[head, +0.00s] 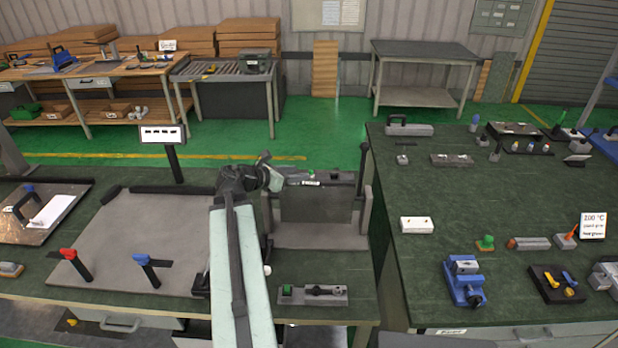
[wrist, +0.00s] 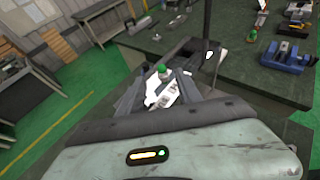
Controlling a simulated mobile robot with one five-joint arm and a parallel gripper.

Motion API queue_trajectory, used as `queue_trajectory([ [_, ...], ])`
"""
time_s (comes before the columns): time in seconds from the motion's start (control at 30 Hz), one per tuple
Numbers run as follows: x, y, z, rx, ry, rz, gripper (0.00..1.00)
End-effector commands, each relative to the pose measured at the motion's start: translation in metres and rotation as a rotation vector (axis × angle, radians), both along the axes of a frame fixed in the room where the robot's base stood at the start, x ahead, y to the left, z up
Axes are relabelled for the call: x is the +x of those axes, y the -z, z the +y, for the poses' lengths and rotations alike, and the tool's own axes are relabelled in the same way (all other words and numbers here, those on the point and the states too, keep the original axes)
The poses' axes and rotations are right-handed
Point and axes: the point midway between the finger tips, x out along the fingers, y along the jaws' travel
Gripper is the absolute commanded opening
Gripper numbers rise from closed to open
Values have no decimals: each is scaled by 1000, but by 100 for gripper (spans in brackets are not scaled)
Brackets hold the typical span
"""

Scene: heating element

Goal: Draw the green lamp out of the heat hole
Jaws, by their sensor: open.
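A small green cap, which looks like the green lamp (wrist: 163,69), stands out in the wrist view above a bright white patch. My gripper (wrist: 160,82) is open, with a dark finger on each side of that patch. The green cap appears near the fingertips, with no clear contact. In the head view my gripper (head: 288,179) reaches over the top left of a grey heater-like unit (head: 317,205). A small green spot shows there beside the gripper. The heat hole itself is hidden or too small to make out.
A dark upright post (head: 363,160) stands at the unit's right edge. A grey block with a green button (head: 287,290) lies in front. The right bench holds a green knob (head: 487,242), a blue vise (head: 464,281) and a 200 °C sign (head: 593,226). Bench space behind these is partly clear.

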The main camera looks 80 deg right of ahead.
Motion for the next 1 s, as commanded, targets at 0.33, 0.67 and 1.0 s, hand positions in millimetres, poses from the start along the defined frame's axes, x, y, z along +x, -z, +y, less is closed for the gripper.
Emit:
queue_trajectory([
  [0.33, -28, 21, -33, 1, -1, -2, 41],
  [0.67, -29, 19, -34, 1, -4, -2, 14],
  [1.0, -29, 19, -34, 0, -4, -2, 0],
])
